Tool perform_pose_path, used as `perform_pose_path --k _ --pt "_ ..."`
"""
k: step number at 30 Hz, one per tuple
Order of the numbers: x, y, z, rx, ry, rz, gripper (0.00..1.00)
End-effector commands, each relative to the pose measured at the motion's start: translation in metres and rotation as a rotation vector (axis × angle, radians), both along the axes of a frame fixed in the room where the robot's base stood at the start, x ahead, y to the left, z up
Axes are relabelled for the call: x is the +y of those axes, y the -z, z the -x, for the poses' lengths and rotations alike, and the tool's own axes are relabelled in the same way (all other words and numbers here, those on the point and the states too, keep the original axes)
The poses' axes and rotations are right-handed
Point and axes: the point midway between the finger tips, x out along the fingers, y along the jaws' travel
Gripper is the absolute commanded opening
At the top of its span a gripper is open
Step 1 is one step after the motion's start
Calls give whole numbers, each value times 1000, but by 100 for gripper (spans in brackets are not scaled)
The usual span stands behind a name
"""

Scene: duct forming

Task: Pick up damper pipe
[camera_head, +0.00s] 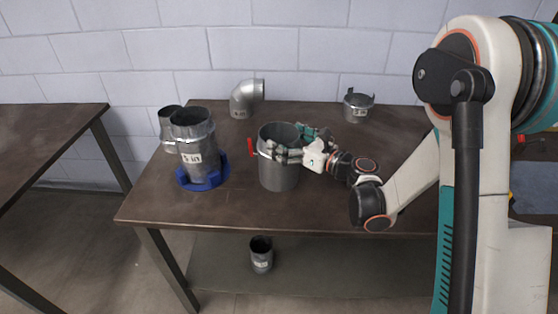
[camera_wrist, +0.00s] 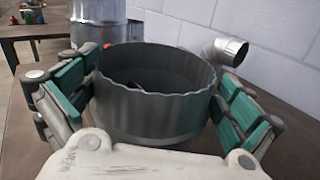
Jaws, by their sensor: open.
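The damper pipe (camera_head: 279,175) is a wide grey metal cylinder with a red handle (camera_head: 250,148) on its left side. It stands upright on the brown table, open end up. My gripper (camera_head: 288,146) reaches it from the right, near its upper part. In the wrist view the pipe (camera_wrist: 150,105) fills the middle, with its wavy rim facing up. The green-padded fingers of my gripper (camera_wrist: 155,98) are spread, one on each side of the pipe. Whether either pad touches the wall I cannot tell.
An elbow (camera_head: 245,98) and a short collar (camera_head: 358,108) stand at the back. A small pipe (camera_head: 261,256) is on the lower shelf.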

Motion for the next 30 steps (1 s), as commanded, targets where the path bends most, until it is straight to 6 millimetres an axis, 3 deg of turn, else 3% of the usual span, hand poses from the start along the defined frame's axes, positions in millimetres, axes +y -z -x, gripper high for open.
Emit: perform_pose_path --k 9,15,17,25,30 --pt "8 -1 -6 0 0 0 98" --pt "8 -1 -6 0 0 0 52" --pt "7 -1 -6 0 0 -1 43" --pt "7 -3 -6 -1 0 -1 43" --pt "7 -16 -5 0 0 -1 43"
